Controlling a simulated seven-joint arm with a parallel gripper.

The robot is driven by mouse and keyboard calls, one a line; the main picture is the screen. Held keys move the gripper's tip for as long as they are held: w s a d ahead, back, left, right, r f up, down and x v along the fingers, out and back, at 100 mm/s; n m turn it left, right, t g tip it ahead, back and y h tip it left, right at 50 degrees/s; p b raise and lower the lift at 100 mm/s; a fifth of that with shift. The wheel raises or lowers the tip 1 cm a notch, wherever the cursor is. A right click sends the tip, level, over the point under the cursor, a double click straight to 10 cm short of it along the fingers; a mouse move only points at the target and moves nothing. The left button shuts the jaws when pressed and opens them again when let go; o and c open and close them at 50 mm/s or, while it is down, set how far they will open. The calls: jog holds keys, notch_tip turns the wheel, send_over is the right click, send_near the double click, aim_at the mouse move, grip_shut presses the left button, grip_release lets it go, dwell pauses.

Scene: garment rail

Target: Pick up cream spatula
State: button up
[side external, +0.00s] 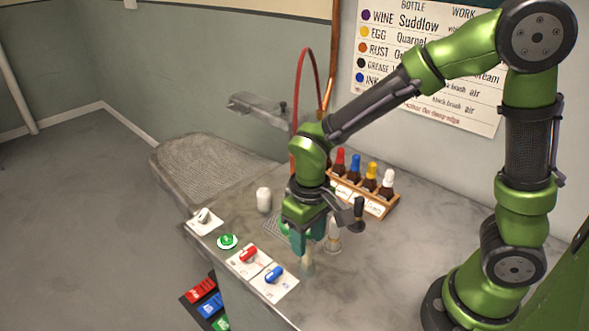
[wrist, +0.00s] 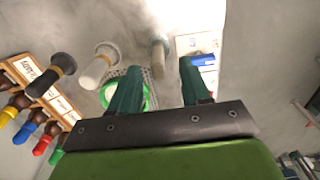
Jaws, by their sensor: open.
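A slim cream upright piece (side external: 307,264), which I take to be the cream spatula, stands on the grey worktop just below my gripper (side external: 304,250) in the side view. In the wrist view this cream piece (wrist: 158,60) shows between and slightly beyond the fingertips, nearer neither by much. My gripper (wrist: 158,68) is open, with its two teal fingers apart and nothing held. I cannot tell whether the fingers reach down beside the piece. Its lower part is blurred in the wrist view.
A white-topped piece (side external: 333,237) and a black-topped one (side external: 357,210) stand close right of my gripper. A wooden rack (side external: 375,207) of dropper bottles is behind. Red (side external: 248,253) and blue (side external: 274,274) items lie on cards at front left. A white cylinder (side external: 264,199) stands left.

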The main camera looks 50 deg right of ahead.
aim_at(307, 252)
jog(key=shift+w+d+f, duration=0.15)
jog(key=shift+f, duration=2.55)
grip_shut()
